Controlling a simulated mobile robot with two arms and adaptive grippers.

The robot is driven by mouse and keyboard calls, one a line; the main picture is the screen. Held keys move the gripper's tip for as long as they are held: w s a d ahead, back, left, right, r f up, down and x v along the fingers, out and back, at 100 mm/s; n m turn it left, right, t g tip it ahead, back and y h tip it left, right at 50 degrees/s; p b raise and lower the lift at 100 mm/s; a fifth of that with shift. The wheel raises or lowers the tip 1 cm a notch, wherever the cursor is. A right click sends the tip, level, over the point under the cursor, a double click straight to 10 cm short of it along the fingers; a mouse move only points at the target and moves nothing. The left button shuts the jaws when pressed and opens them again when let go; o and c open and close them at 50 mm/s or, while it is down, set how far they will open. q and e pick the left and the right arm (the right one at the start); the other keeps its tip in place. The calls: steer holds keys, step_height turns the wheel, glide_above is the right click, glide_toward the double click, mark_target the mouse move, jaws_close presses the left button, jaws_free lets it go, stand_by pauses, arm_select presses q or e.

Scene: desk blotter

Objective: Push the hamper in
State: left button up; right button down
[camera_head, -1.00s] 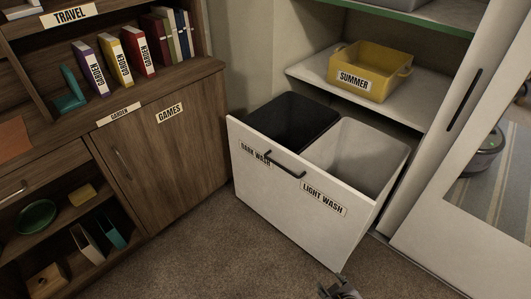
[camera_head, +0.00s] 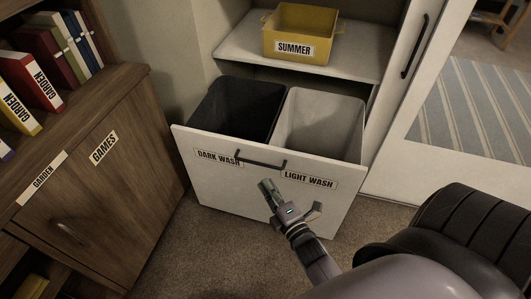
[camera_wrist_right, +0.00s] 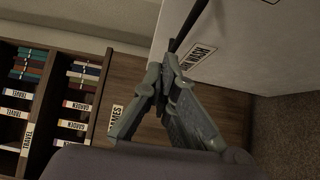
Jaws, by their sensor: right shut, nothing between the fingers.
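The hamper (camera_head: 230,190) is a white pull-out front with a dark bin (camera_head: 238,108) on the left and a light bin (camera_head: 318,125) on the right. It stands pulled out from the cabinet, labelled DARK WASH and LIGHT WASH. A dark bar handle (camera_head: 260,162) runs across the top of its front. My right gripper (camera_head: 266,186) is shut and empty, in front of the hamper face just below the handle. In the right wrist view the gripper (camera_wrist_right: 168,68) is near the white face; I cannot tell whether it touches. My left gripper is not in view.
A yellow SUMMER basket (camera_head: 296,36) sits on the shelf (camera_head: 235,46) above the hamper. A wooden cabinet (camera_head: 110,190) with books stands close on the left. A white door (camera_head: 400,150) is on the right. Carpet (camera_head: 215,245) in front is clear.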

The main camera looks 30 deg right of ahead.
glide_toward(253, 148)
steer(key=w+a, duration=0.3)
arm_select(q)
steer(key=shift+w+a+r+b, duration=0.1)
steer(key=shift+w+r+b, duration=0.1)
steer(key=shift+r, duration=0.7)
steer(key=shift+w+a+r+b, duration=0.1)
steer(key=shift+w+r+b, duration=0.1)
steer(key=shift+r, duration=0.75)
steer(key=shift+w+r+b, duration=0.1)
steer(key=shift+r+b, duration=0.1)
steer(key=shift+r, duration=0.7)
arm_select(e)
steer(key=shift+w+d+r, duration=0.1)
steer(key=shift+w+d, duration=0.35)
steer(key=shift+d, duration=0.4)
steer(key=shift+w+d, duration=0.45)
steer(key=shift+d, duration=0.4)
